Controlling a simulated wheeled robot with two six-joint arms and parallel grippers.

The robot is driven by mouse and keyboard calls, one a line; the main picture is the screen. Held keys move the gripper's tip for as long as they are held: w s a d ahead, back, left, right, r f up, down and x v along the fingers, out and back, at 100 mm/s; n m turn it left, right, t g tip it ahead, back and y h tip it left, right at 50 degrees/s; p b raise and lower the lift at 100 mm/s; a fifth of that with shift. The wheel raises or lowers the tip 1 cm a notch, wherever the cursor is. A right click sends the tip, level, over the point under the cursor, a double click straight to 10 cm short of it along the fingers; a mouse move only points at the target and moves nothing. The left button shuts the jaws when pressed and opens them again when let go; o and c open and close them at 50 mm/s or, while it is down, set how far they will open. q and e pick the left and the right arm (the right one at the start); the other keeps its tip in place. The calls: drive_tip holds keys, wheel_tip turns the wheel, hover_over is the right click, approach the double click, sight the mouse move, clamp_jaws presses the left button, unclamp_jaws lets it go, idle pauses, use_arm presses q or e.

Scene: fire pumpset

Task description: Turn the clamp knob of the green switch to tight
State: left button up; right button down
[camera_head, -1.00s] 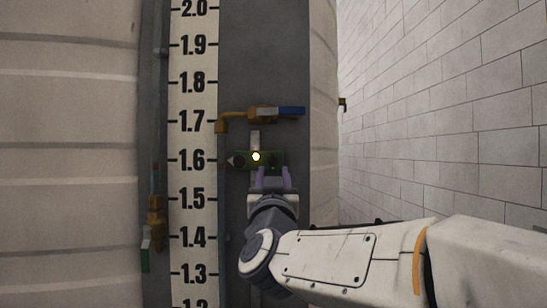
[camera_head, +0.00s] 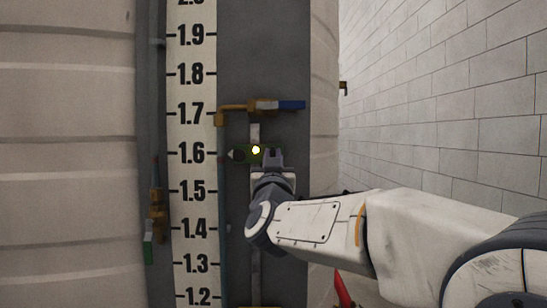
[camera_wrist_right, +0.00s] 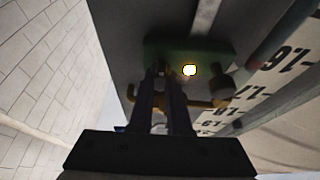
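The green switch (camera_head: 246,152) sits on the grey panel beside the 1.6 mark, with a glowing round light (camera_head: 256,150) on its front. A dark knob (camera_head: 238,155) with a pale pointed tip is at its left end. My right gripper (camera_head: 273,155) is at the switch's right end, its fingers close together. In the right wrist view the fingers reach the green switch body (camera_wrist_right: 208,48), and their tips close around a small dark knob (camera_wrist_right: 160,69), mostly hidden between them. My left gripper is out of view.
A yellow pipe with a blue-handled valve (camera_head: 290,104) runs just above the switch. A white scale strip (camera_head: 193,133) stands to the left, with another valve (camera_head: 156,200) beyond it. A block wall (camera_head: 450,90) is at the right. Something red (camera_head: 343,290) shows low down.

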drive_tip(key=shift+m+h, duration=0.4)
drive_tip(key=shift+m, duration=0.2)
drive_tip(key=m+h+b, duration=0.1)
drive_tip(key=m+h, duration=0.1)
drive_tip(key=m, duration=0.2)
drive_tip(key=shift+a, duration=0.1)
drive_tip(key=m+g+h, duration=0.1)
drive_tip(key=m, duration=0.2)
drive_tip(key=m+h, duration=0.1)
drive_tip(key=m, duration=0.2)
drive_tip(key=shift+g+h, duration=0.4)
drive_tip(key=m+g, duration=0.1)
drive_tip(key=m, duration=0.2)
drive_tip(key=m+h+p, duration=0.1)
drive_tip(key=m, duration=0.2)
drive_tip(key=shift+r+g, duration=0.15)
drive_tip(key=shift+g, duration=0.25)
drive_tip(key=m+g, duration=0.1)
drive_tip(key=m, duration=0.1)
drive_tip(key=m+g+p, duration=0.1)
drive_tip(key=m, duration=0.2)
drive_tip(key=shift+h, duration=0.3)
drive_tip(key=c, duration=0.9)
unclamp_jaws()
